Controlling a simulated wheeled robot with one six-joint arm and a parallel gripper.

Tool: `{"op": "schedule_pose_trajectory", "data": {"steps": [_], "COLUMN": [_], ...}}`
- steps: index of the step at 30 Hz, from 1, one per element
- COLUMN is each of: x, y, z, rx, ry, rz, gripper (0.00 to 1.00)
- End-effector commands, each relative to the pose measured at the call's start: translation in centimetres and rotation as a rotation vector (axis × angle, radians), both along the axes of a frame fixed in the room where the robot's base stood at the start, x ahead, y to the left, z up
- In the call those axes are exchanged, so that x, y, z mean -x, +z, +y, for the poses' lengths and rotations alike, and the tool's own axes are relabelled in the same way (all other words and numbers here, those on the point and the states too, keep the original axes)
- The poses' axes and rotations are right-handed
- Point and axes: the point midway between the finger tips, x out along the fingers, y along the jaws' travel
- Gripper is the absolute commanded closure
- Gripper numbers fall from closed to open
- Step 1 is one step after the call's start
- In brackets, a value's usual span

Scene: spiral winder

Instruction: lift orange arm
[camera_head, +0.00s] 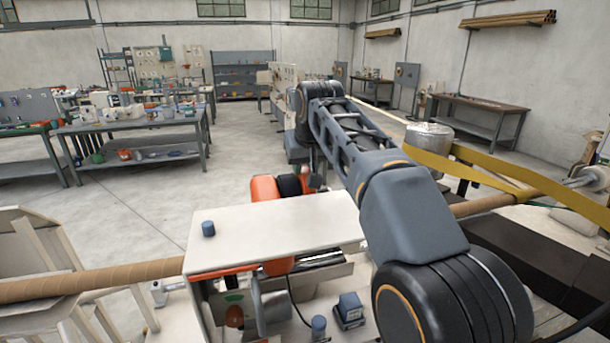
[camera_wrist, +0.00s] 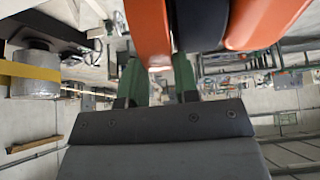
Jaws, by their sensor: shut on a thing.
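The orange arm (camera_head: 265,188) shows in the camera_head view just behind the pale machine cover, with a dark part beside it. More orange shows under the cover's front edge. In the camera_wrist view the orange arm (camera_wrist: 148,30) comes down from the top edge, with a dark band and a second orange piece to its right. My gripper (camera_wrist: 157,78) has its two green fingers on either side of the orange piece and is shut on it. The exact contact is partly hidden by the gripper body. In the camera_head view my own arm links reach over the machine.
The pale cover (camera_head: 270,235) carries a small blue knob (camera_head: 208,229). A long brown tube (camera_head: 90,278) runs along the front left. A yellow belt (camera_head: 500,180) wraps a silver drum (camera_head: 429,138) at right. Workbenches stand behind; the floor at centre left is clear.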

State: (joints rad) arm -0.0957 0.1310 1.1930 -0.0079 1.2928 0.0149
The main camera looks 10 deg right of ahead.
Motion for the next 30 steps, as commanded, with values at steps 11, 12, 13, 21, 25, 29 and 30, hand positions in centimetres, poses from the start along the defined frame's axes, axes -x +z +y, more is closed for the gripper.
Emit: {"op": "schedule_pose_trajectory", "data": {"steps": [11, 12, 13, 21, 25, 29, 30], "x": [0.14, 0.14, 0.15, 0.14, 0.13, 0.16, 0.21], "y": [0.55, 0.56, 0.58, 0.43, 0.34, 0.34, 0.44], "z": [-0.08, -0.08, -0.08, -0.08, -0.08, -0.08, -0.09], "rx": [-0.002, -0.002, -0.002, -0.002, -0.002, -0.002, -0.002], "ry": [-0.001, -0.001, -0.001, -0.001, -0.001, -0.001, -0.001], "rz": [-0.023, -0.024, -0.024, -0.019, -0.017, -0.016, -0.016], "gripper": [1.00, 1.00, 1.00, 0.48, 0.46, 0.46, 0.46]}}
